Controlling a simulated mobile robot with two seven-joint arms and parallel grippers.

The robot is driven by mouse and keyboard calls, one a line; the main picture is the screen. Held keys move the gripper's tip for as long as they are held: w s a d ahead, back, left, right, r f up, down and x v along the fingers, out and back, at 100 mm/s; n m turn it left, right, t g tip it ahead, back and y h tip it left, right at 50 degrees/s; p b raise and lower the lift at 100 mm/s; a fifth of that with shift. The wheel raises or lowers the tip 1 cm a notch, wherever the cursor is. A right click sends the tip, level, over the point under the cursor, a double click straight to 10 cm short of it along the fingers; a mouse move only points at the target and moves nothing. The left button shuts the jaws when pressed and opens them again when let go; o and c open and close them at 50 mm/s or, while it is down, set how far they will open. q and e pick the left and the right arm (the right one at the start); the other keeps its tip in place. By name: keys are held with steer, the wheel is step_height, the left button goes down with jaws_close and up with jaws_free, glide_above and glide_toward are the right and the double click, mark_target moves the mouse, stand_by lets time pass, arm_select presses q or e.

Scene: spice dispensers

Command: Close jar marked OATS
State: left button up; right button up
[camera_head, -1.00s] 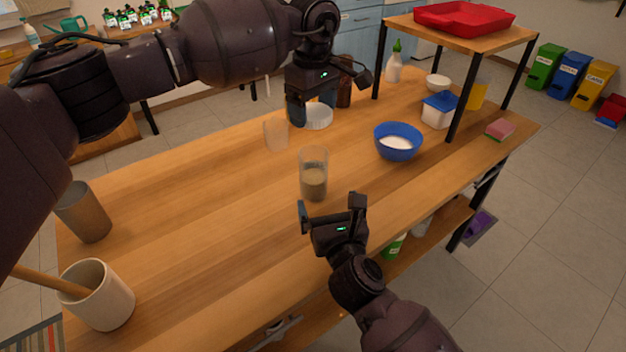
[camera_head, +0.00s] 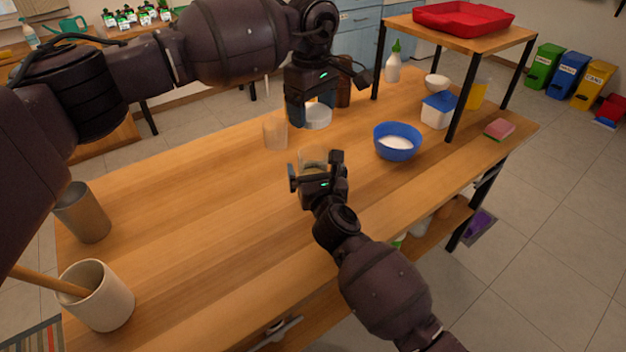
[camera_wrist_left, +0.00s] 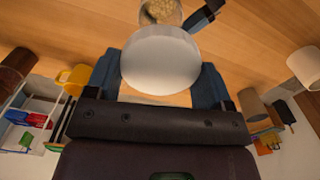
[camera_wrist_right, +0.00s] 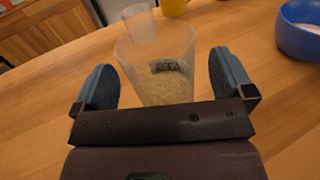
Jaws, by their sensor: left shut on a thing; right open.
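The clear jar (camera_head: 311,157) stands upright on the wooden table, mostly hidden behind my right gripper (camera_head: 315,171) in the head view. In the right wrist view the jar (camera_wrist_right: 160,62) is uncovered, with pale grainy contents and a dark label I cannot read clearly. My right gripper is open, with its fingers on either side of the jar's near part; I cannot tell if they touch it. My left gripper (camera_head: 308,110) is shut on a round white lid (camera_head: 317,117), held beyond the jar. The lid (camera_wrist_left: 160,60) also shows in the left wrist view.
An empty clear glass (camera_head: 275,132) stands behind and left of the jar. A blue bowl (camera_head: 398,143) with white contents is at right. A brown bottle (camera_head: 343,94) is near the left gripper. A metal cup (camera_head: 82,213) and a crock (camera_head: 98,298) stand at far left. The table's middle left is clear.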

steer(key=shift+w+a, duration=0.1)
steer(key=shift+w, duration=0.4)
steer(key=shift+c, duration=0.4)
steer(key=c, duration=1.3)
arm_select(q)
steer(key=shift+f, duration=2.5)
steer(key=shift+f, duration=0.9)
steer(key=shift+f, duration=0.6)
